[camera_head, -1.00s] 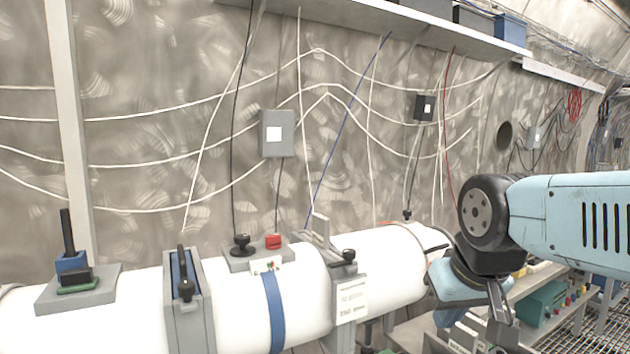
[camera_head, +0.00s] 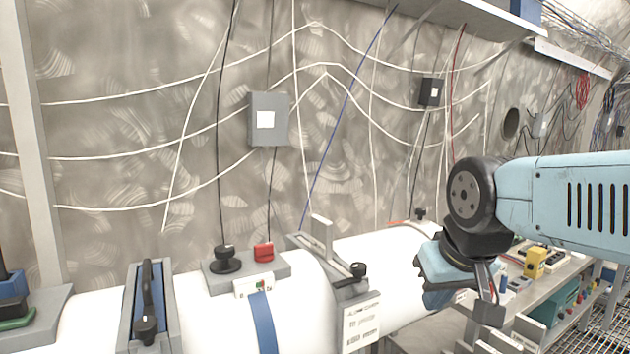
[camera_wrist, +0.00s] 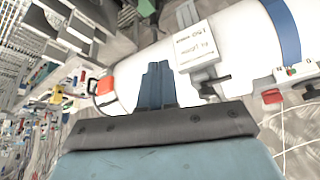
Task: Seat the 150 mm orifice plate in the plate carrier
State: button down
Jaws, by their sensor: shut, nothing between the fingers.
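A grey fitting (camera_head: 350,290) with a white printed label and a black knob straddles the white pipe (camera_head: 305,300); it looks like the plate carrier, though I cannot read its label. A thin grey upright tab (camera_head: 322,236) stands at its back; I cannot tell whether it belongs to the orifice plate. My gripper (camera_head: 490,308) is right of this fitting, apart from it, over the pipe's right end. In the wrist view my blue-grey fingers (camera_wrist: 157,86) are together and empty, with the fitting's label (camera_wrist: 195,46) beyond them. No loose orifice plate can be clearly identified.
Left on the pipe are a grey frame with a black handle (camera_head: 147,305), a grey box with a black knob and red button (camera_head: 263,252), and a blue band (camera_head: 263,322). A shelf with small parts (camera_head: 535,265) stands right. A wall is behind.

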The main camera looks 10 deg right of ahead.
notch_tip(320, 180, up, 12)
jog(key=n+g, duration=0.5)
jog(key=n, duration=0.1)
send_over(318, 219)
jog(key=shift+s+d+r, duration=0.1)
jog(key=shift+s+d, duration=0.2)
jog(key=shift+s, duration=0.05)
jog(key=shift+w+a+g, duration=0.3)
jog(key=shift+w, duration=0.15)
jog(key=shift+f, duration=3.05)
